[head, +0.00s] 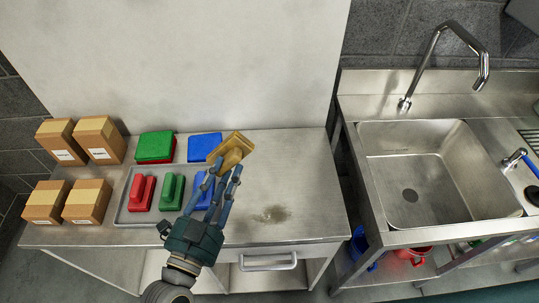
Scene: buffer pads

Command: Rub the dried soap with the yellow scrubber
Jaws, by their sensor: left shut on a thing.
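The yellow scrubber (233,146) is in my left gripper (226,170), which is shut on it. It is held tilted above the metal table, near the right end of the grey tray (137,217). The dried soap (272,214) is a brownish stain on the bare tabletop, to the right of and nearer than the scrubber. The scrubber and the stain are apart. The gripper's fingers cover part of the scrubber and of a blue scrubber (196,188) in the tray. My right gripper does not show.
Red (142,192) and green (172,191) scrubbers lie in the tray. Green (155,146) and blue (204,146) pads lie behind it. Several cardboard boxes (98,139) stand at the left. A sink (412,170) is at the right. The tabletop around the stain is clear.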

